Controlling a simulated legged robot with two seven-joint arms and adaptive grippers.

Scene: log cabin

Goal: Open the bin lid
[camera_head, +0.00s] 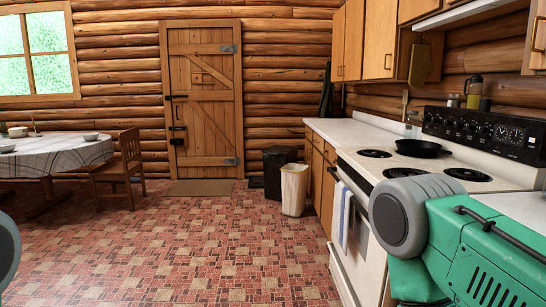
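A cream bin (294,190) stands on the floor against the end of the cabinets, right of the door. A black bin-like box (273,172) stands just behind it and to its left, by the log wall. Both are small and far off; I cannot tell for sure which has a lid or whether a lid is up or down. Neither of my grippers is in view. Only a green and grey part of mine shows at the lower right, and a grey edge at the far left.
Open tiled floor (180,245) lies between me and the bins. A white stove (372,245) with a pan (423,148) and towel stands along the right. A table (70,152) and wooden chair (122,170) are at the left. A closed wooden door (203,125) is at the back.

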